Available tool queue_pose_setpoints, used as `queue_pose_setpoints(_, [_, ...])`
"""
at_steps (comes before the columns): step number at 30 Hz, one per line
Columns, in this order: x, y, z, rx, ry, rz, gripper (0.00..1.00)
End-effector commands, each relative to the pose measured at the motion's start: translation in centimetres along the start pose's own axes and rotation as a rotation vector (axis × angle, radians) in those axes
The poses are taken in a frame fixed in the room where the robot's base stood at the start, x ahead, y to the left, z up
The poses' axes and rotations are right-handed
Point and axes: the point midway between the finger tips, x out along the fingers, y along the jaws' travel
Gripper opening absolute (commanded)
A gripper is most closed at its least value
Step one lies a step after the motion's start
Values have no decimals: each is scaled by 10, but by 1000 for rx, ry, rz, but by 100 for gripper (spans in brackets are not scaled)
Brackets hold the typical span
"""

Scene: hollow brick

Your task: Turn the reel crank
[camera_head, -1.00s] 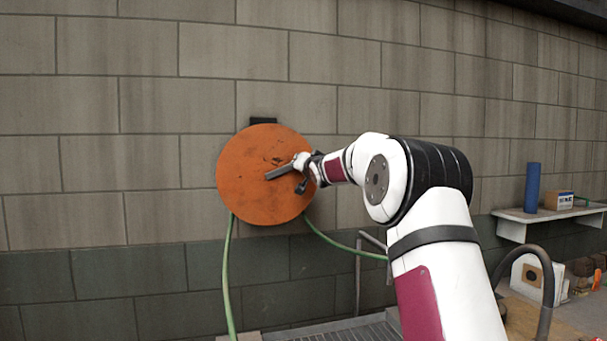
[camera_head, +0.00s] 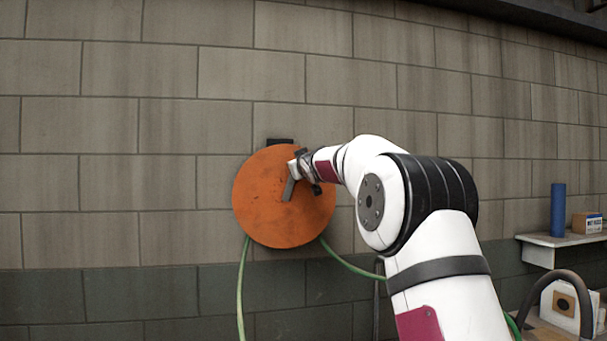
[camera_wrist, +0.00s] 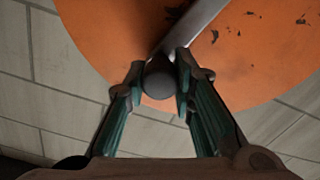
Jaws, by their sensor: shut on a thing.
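The orange reel disc (camera_head: 262,218) is mounted on the block wall, with a grey crank arm (camera_head: 289,188) running from near its middle up and to the right. My gripper (camera_head: 300,172) is at the outer end of the crank arm, in front of the disc's upper right part. In the wrist view, my gripper (camera_wrist: 160,82) has its two fingers on either side of the dark round crank handle (camera_wrist: 160,80), shut on it. The metal crank arm also shows in the wrist view (camera_wrist: 195,25), running up and right over the orange disc (camera_wrist: 250,60).
A green hose (camera_head: 242,290) hangs from the reel down the wall. A shelf (camera_head: 545,240) at the right holds a blue cylinder (camera_head: 558,210) and a small box (camera_head: 587,223). A dark curved pipe (camera_head: 545,285) stands at the lower right. The wall left of the reel is bare.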

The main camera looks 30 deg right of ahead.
Motion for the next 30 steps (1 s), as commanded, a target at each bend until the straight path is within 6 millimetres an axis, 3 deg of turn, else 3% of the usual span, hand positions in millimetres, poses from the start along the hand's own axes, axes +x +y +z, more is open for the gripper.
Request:
queue_pose_setpoints(10, [1, -14, -7, -141, -1, -3, 0])
queue_pose_setpoints(26, [0, -16, -8, -165, -3, -3, 0])
queue_pose_setpoints(27, [1, -16, -8, -165, -3, -3, 25])
queue_pose_setpoints(30, [0, -16, -8, -164, -3, -3, 44])
